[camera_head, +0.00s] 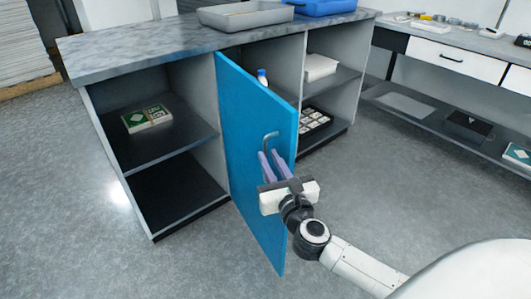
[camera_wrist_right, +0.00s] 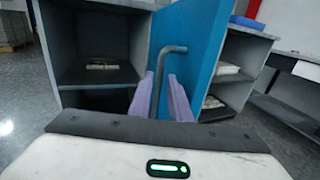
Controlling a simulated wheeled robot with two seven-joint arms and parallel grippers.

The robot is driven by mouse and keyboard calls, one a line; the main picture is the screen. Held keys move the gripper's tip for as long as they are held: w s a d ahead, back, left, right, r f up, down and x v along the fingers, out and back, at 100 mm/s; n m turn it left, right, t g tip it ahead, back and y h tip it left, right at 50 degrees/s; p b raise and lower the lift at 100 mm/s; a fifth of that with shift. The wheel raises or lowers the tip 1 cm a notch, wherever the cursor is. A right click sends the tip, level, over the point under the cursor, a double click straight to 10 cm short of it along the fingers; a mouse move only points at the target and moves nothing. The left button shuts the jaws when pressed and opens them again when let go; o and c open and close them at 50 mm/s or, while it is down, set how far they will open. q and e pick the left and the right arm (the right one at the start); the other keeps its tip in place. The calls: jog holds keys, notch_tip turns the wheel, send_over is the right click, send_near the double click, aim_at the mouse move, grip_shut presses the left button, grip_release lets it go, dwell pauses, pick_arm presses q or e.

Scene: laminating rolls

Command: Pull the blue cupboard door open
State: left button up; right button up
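The blue cupboard door (camera_head: 245,140) stands wide open, swung out from the front of the grey cupboard (camera_head: 152,233). Its bent grey metal handle (camera_head: 271,135) is on the door's outer part. My right gripper (camera_head: 272,155) is at the handle, with its two lilac fingers apart. In the right wrist view the handle (camera_wrist_right: 160,72) runs down between the fingertips of my right gripper (camera_wrist_right: 159,85), and gaps show beside it. The blue door (camera_wrist_right: 195,45) rises behind the handle. My left gripper is in neither view.
Shelves hold green-and-white boxes (camera_head: 147,118), a white tray (camera_head: 320,67) and a dark tray of small items (camera_head: 314,121). Grey (camera_head: 245,17) and blue (camera_head: 325,7) bins stand on the worktop. A drawer bench (camera_head: 440,58) is at right. The floor before the cupboard is clear.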

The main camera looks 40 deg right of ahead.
aim_at(266, 153)
jog(key=x, duration=0.2)
jog(key=shift+w+d, duration=0.1)
jog(key=shift+w, duration=0.25)
jog(key=shift+w+d, duration=0.15)
jog(key=shift+w, duration=0.4)
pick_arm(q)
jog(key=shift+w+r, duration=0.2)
